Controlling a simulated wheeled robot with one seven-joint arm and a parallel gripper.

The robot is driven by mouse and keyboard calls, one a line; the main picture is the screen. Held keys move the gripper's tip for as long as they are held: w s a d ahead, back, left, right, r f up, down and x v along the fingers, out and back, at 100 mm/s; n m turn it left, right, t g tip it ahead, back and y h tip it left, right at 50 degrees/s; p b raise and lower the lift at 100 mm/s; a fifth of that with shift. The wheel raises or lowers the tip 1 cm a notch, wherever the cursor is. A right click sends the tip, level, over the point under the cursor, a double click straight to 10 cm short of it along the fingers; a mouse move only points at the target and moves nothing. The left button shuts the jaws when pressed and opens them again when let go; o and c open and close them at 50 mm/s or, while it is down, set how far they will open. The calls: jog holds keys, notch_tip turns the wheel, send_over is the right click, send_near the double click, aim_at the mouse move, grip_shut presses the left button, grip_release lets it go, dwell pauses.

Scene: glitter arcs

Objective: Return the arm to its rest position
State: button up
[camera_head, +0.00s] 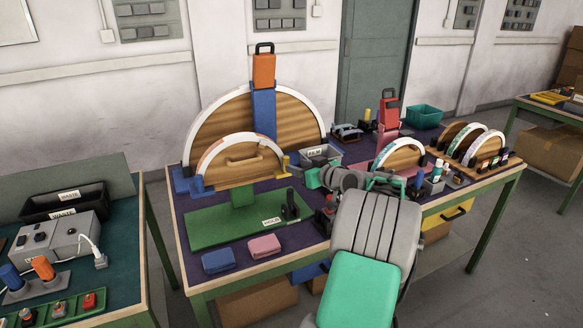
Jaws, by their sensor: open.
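My arm rises from the bottom of the head view, with a green and grey link in front. It bends over the right part of the long worktable (184,262). My gripper (313,178) is small in this view, at the left end of the grey wrist, near the middle of the table. It is open, and I see nothing held in it. The fingertips are hard to make out against the things behind them. My arm hides part of the table's front edge and some things on it.
A large wooden arc (300,112) with a white rim stands behind a smaller arc (222,166) on a green base (215,232). A grey bin (322,156) is close to my gripper. Blue (218,261) and pink (264,246) blocks lie in front. A side table (120,240) stands left.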

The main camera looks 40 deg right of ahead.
jog(key=v, duration=0.2)
jog(key=shift+s, duration=0.35)
jog(key=shift+r, duration=0.1)
jog(key=w+a+f+n+g+y+p, duration=0.1)
jog(key=a+n+g+y+p, duration=0.35)
jog(key=a, duration=2.45)
jog(key=s+a+f+m+g+h, duration=0.1)
jog(key=s+a+f+g, duration=0.1)
jog(key=s+a, duration=0.4)
jog(key=s+a+f+m+g+h, duration=0.2)
jog(key=s+a+g, duration=0.3)
jog(key=s, duration=0.8)
jog(key=shift+s+a+p, duration=0.3)
jog(key=shift+s+a, duration=0.1)
jog(key=shift+a, duration=0.7)
